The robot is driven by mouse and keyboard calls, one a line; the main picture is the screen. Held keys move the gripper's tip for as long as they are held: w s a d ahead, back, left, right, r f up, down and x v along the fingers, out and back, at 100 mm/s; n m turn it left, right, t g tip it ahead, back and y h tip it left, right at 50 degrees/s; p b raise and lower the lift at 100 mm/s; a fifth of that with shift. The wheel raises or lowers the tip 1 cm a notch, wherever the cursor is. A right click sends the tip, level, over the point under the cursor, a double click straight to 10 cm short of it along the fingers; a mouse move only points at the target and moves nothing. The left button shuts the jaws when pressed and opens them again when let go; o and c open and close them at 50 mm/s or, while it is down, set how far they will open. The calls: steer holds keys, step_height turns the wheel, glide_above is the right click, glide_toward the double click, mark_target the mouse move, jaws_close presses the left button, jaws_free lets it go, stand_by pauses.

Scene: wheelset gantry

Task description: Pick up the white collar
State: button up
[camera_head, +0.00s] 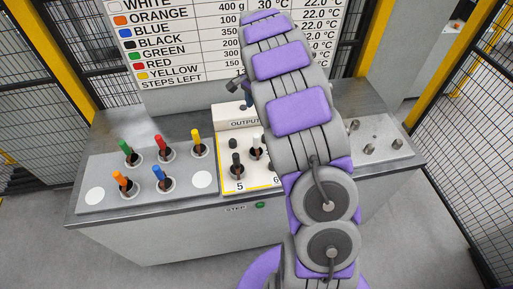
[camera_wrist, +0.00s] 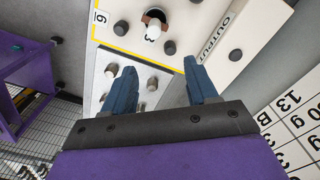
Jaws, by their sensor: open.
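A white upright piece, which looks like the white collar (camera_head: 257,141), stands in the output panel (camera_head: 231,183) near the mark 6, partly hidden by my arm. In the wrist view the white piece (camera_wrist: 152,30) sits in a dark round hole beyond my fingertips. I cannot tell whether it is ring-shaped. My gripper (camera_wrist: 158,72) is open and empty, with its two blue fingers spread apart. The fingers are apart from the white piece. In the head view my arm hides most of the gripper, and only a bit of a blue finger shows.
Green (camera_head: 125,146), red (camera_head: 161,142), yellow (camera_head: 196,136), orange (camera_head: 119,179) and blue (camera_head: 159,174) pegs stand in holes at left. A black peg (camera_head: 237,160) stands beside the mark 5. Grey studs (camera_head: 370,148) stand at right. A sign board (camera_head: 180,75) rises behind; mesh fences flank the console.

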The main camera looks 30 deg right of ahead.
mark_target(256, 140)
step_height(256, 140, down, 12)
steer(key=shift+a+b, duration=0.1)
steer(key=shift+b, duration=0.55)
steer(key=shift+s+f, duration=0.25)
steer(key=shift+f, duration=0.2)
steer(key=f, duration=0.4)
steer(key=shift+s+a+f+b, duration=0.15)
steer(key=shift+s+a+b, duration=0.1)
steer(key=shift+b, duration=0.1)
steer(key=shift+c, duration=0.4)
jaws_close()
